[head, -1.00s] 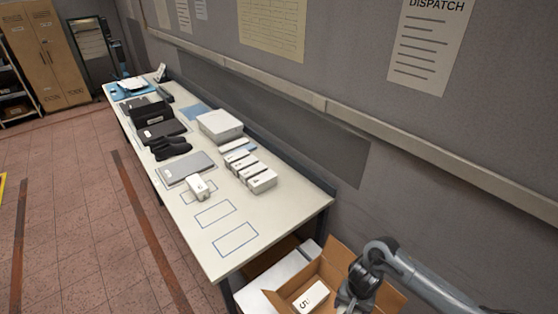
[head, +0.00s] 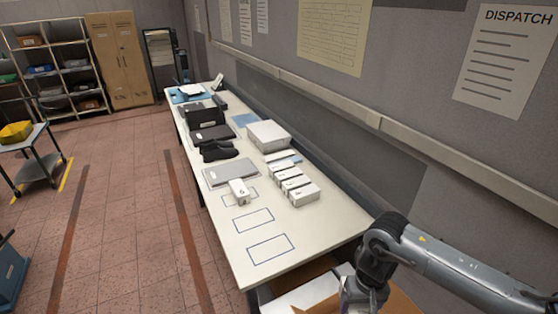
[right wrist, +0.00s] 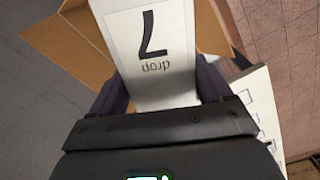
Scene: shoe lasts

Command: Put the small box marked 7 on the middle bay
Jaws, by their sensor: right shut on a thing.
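The small white box marked 7 (right wrist: 130,40) is between the fingers of my right gripper (right wrist: 163,88) in the right wrist view. The gripper is shut on it. In the head view my right gripper (head: 362,298) is at the bottom edge, beside the near end of the table, and the box is hidden there. Three blue-outlined bays lie on the table. The far bay holds a small white box (head: 240,191). The middle bay (head: 253,221) and the near bay (head: 267,250) are empty. My left gripper is not in view.
An open cardboard carton (right wrist: 75,42) is below the held box. Several small white boxes (head: 294,185) stand in a row right of the bays. A grey flat case (head: 229,174) lies beyond the far bay. The wall runs along the table's right side.

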